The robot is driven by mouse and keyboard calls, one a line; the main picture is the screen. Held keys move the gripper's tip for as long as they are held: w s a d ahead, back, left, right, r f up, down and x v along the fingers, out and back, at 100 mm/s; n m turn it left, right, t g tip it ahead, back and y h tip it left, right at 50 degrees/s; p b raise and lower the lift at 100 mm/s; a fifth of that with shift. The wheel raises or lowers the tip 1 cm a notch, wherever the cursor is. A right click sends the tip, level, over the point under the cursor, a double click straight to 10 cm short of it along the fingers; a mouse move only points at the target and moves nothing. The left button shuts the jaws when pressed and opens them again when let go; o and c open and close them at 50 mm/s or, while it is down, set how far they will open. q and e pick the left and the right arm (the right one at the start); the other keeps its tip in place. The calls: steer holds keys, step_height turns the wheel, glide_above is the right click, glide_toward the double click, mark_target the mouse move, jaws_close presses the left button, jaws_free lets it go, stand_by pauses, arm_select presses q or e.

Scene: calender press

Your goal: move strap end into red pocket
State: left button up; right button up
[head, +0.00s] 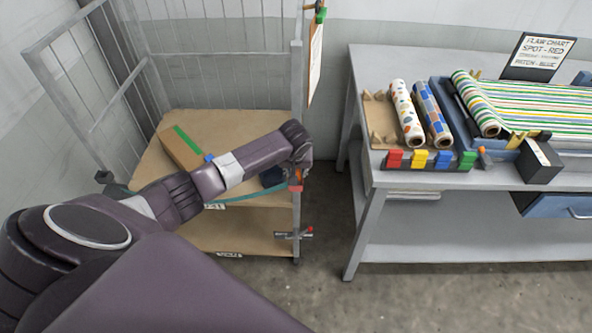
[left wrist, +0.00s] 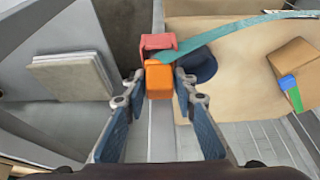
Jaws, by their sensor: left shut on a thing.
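The strap is a teal band (left wrist: 235,33) with an orange end (left wrist: 159,80). My left gripper (left wrist: 159,77) is shut on the orange end, one blue-grey finger on each side. The red pocket (left wrist: 158,42) is just beyond the orange end, very close to it or touching; I cannot tell whether any of the end is inside. In the head view the red pocket (head: 296,187) is on the trolley's front right post, with my left arm reaching over the shelf to it. There the teal strap (head: 245,198) runs across the trolley's front. My right gripper is not in view.
The wire-sided trolley has a wooden upper shelf (head: 178,122) with a cardboard box (head: 181,148) and a dark blue item (head: 272,177). To the right stands a grey workbench (head: 400,62) with patterned rolls (head: 405,115). Floor lies between.

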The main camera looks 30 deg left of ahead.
arm_select(q)
steer(key=shift+f, duration=0.5)
steer(key=o, duration=1)
steer(key=shift+o, duration=0.2)
steer(key=shift+r, duration=0.15)
steer(key=v, duration=1.2)
steer(key=s+d+f+m+b, duration=0.1)
steer(key=s+f, duration=0.4)
steer(key=f, duration=0.7)
steer(key=s+d+f+m+g+h+b, duration=0.15)
steer(key=s+f, duration=0.35)
steer(key=f, duration=0.7)
steer(key=s+f+m+t, duration=0.1)
steer(key=s+f+m, duration=0.1)
steer(key=s+f, duration=0.65)
steer(key=s+d+f+m, duration=0.1)
steer(key=s+d+f, duration=0.2)
steer(key=s+f, duration=0.3)
steer(key=s+d+f+m+g+b, duration=0.1)
steer(key=s+f, duration=0.5)
steer(key=s, duration=0.8)
steer(key=s+d+f+m+g+b, duration=0.1)
steer(key=s+d+f, duration=0.4)
steer(key=s, duration=0.5)
step_height(320, 180, down, 2)
steer(key=shift+s+d+f+m+h, duration=0.1)
steer(key=shift+s+d+m+h, duration=0.15)
steer(key=shift+m+h, duration=0.3)
